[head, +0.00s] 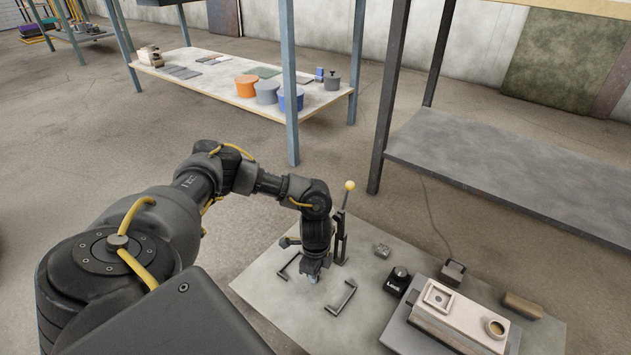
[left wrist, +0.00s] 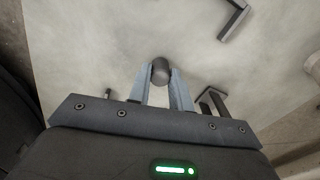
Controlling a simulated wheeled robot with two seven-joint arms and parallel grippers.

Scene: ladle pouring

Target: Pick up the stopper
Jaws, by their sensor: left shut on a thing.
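The stopper (left wrist: 161,71), a small dark grey cylinder, is between the fingertips of my left gripper (left wrist: 160,80) in the left wrist view. The blue-grey fingers are shut on it, one on each side. In the head view my left gripper (head: 312,270) points down at the pale worktop (head: 262,285), between two dark brackets. The stopper cannot be made out there. Whether it touches the worktop is unclear. My right gripper is not in view.
One dark bracket (head: 288,267) is left of the gripper, another (head: 342,298) right. A lever with a yellow knob (head: 349,186) stands close behind. A grey block (head: 382,250), a black device (head: 398,280) and a beige mould-like box (head: 458,316) lie to the right.

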